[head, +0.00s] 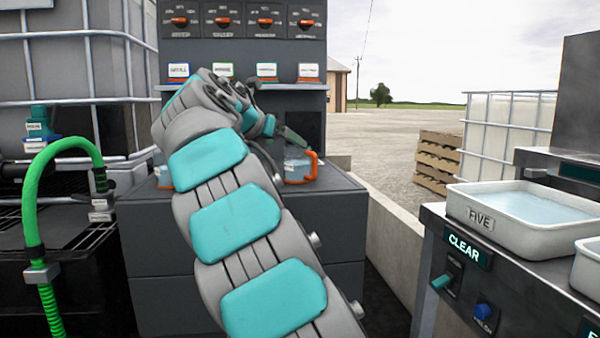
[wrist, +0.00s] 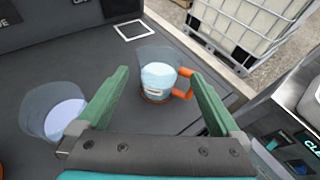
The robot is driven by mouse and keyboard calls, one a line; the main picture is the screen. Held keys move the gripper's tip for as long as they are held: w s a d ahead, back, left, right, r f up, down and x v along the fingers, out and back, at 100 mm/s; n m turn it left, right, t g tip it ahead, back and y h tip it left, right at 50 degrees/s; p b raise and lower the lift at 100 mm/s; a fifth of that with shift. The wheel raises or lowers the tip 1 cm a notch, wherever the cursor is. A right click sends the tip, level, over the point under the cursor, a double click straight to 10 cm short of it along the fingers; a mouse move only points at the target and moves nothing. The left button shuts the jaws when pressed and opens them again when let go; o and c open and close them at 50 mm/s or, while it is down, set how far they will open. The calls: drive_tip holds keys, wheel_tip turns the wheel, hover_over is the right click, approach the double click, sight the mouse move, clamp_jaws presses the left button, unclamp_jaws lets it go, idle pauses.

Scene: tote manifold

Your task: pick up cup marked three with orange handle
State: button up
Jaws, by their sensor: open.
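A clear cup with an orange handle (head: 298,166) stands on the dark counter at the right end, holding pale blue liquid. In the wrist view this cup (wrist: 158,80) sits upright beyond my fingers, its handle to the right. Its small label is too small to read, so I cannot tell its number. My gripper (wrist: 160,73) is open, its two green fingers spread on either side of the cup in the picture, with nothing held. In the head view my gripper (head: 285,133) is above the counter beside the cup, partly hidden by my arm.
A second clear cup (wrist: 55,112) stands left of my left finger. A white square outline (wrist: 133,31) marks the counter. A panel with orange knobs (head: 222,20) rises behind. A white tray marked FIVE (head: 478,218) stands on the bench at right.

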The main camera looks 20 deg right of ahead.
sight(291, 164)
wheel_tip(291, 164, down, 5)
drive_tip(key=shift+r+b, duration=0.15)
drive_tip(key=shift+b, duration=0.4)
drive_tip(key=shift+b+x, duration=0.4)
drive_tip(key=shift+x, duration=3.4)
drive_tip(key=shift+s+r, duration=0.1)
drive_tip(key=c, duration=1.4)
